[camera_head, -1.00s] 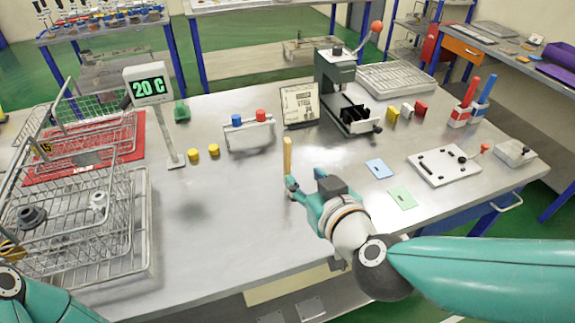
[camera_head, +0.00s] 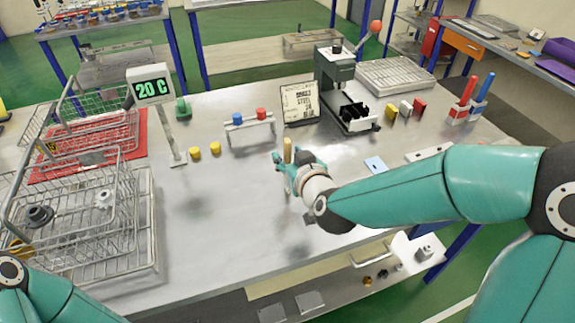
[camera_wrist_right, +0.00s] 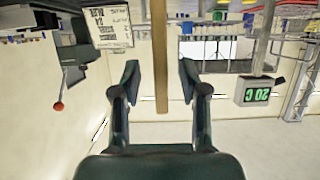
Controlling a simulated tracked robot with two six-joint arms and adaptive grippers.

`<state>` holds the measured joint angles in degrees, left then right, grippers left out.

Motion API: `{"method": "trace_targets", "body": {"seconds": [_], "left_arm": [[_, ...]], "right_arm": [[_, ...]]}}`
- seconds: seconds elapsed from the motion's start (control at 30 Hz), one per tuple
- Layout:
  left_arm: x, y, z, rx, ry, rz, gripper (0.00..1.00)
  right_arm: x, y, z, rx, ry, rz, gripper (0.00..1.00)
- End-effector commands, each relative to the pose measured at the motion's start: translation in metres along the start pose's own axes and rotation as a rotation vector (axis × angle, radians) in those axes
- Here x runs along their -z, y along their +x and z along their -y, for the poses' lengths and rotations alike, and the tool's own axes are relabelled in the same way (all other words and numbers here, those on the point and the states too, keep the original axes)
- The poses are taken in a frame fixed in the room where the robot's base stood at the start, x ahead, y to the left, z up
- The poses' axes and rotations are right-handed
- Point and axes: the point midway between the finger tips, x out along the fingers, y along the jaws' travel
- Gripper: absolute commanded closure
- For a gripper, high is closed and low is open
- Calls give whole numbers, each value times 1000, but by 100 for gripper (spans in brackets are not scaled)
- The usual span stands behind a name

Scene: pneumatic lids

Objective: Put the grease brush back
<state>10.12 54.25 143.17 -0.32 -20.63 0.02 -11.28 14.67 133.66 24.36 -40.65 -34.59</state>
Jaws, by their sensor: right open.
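A pale wooden stick (camera_head: 287,150), which looks like the grease brush handle, stands upright near the middle of the workbench (camera_head: 235,205); no bristles can be made out. My right gripper (camera_head: 283,163) is at this stick. In the right wrist view the stick (camera_wrist_right: 160,60) runs down from the top edge, in line with the gap between the spread fingers (camera_wrist_right: 158,85). The fingers are open and apart from it in that picture. Only part of my left arm shows at the lower left; its gripper is out of view.
Wire baskets (camera_head: 75,215) and a red mat (camera_head: 125,150) are at the left, beside a temperature display (camera_head: 152,90). Yellow caps (camera_head: 195,153), a button rack (camera_head: 250,128), a sign (camera_head: 299,104) and a press (camera_head: 335,85) stand behind. Red and blue handles (camera_head: 468,90) stand in holders at right.

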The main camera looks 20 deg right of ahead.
Motion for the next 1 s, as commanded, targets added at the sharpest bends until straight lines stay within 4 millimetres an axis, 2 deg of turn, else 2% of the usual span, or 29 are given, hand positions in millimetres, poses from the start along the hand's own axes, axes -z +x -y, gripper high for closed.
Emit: {"method": "trace_targets", "body": {"seconds": [0.13, 0.37, 0.63, 1.0], "left_arm": [[0, -2, -1, 0, 0, 0, 29], [0, -2, -1, 0, 0, 0, 29], [0, -2, -1, 0, 0, 0, 29], [0, -2, -1, 0, 0, 0, 29]], "right_arm": [[1, 14, 0, 1, 1, -1, 56], [0, 15, 1, 2, 1, -1, 56], [0, 15, 1, 2, 0, -1, 100], [2, 15, 1, 1, 0, -2, 100]]}}
